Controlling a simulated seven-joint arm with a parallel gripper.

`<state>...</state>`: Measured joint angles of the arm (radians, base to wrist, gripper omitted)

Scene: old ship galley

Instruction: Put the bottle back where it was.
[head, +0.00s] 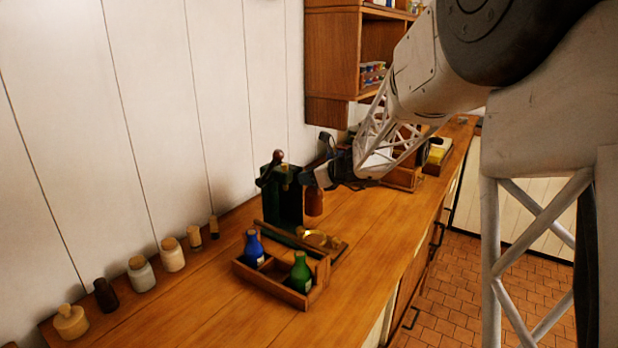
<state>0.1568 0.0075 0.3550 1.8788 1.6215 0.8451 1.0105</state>
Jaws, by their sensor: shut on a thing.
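My gripper (314,182) is in the head view, above the counter and just right of a dark green device. It is shut on a brown bottle (314,203), which hangs about upright below the fingers. The fingertips are small and dark here, so the exact grip is hard to see. A wooden caddy (283,291) stands on the counter in front, nearer the camera. It holds a blue bottle (253,247) at its left and a green bottle (300,272) at its right front. Part of the caddy's inside is hidden by its walls and bottles.
The dark green device (282,205) with a knobbed handle stands behind the caddy. A brass round piece (316,238) lies at its base. Several jars, such as a white one (141,274), line the wall. A shelf (336,60) hangs behind. The counter's right front (380,235) is clear.

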